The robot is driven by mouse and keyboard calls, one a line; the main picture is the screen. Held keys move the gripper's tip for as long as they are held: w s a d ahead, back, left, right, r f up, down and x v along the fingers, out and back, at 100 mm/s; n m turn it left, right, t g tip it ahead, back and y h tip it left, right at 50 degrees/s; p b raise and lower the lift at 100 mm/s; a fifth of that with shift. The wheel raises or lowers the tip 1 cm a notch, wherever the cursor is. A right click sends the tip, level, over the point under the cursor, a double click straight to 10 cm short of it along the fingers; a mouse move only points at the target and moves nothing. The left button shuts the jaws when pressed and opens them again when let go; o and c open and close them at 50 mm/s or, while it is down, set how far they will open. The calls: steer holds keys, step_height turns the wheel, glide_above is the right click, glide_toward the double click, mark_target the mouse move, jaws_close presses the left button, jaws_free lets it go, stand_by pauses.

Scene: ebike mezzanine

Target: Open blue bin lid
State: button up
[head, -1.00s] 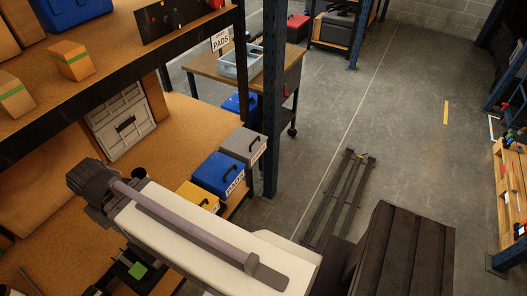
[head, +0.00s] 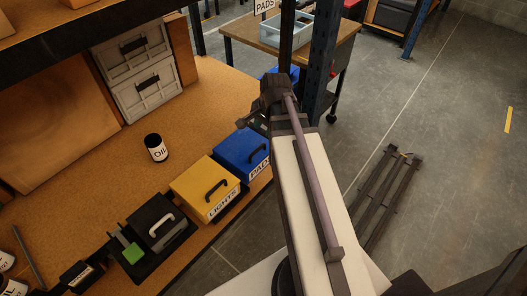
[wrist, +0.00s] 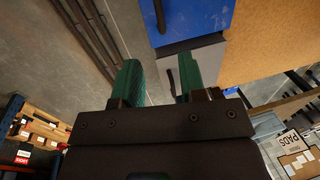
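The blue bin (head: 240,154) stands on the wooden shelf with its lid shut, a dark handle on the lid and a PADS label on its front. In the wrist view the blue bin (wrist: 200,14) is at the top, its handle at its left side. My gripper (wrist: 160,62) is open, with two green fingers apart and nothing clearly held between them. The grey bin (wrist: 203,58) lies just beyond the fingers, its dark handle near the right finger. In the head view my wrist is beyond the blue bin and hides the grey bin and most of the gripper.
A yellow LIGHTS bin (head: 205,188) and a black bin (head: 154,236) with a light handle stand to the near left. An oil can (head: 156,148) stands on the shelf behind. A blue upright post (head: 322,60) rises close beside my wrist.

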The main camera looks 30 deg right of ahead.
mark_target(260, 148)
steer(key=f+b, duration=0.3)
steer(key=w+f+b, duration=0.1)
steer(key=f+b, duration=0.3)
steer(key=w+f+b, duration=0.1)
steer(key=f+b, duration=0.2)
steer(key=shift+a+f+b, duration=0.3)
steer(key=shift+f+b, duration=0.05)
steer(key=shift+r, duration=0.15)
jaws_close()
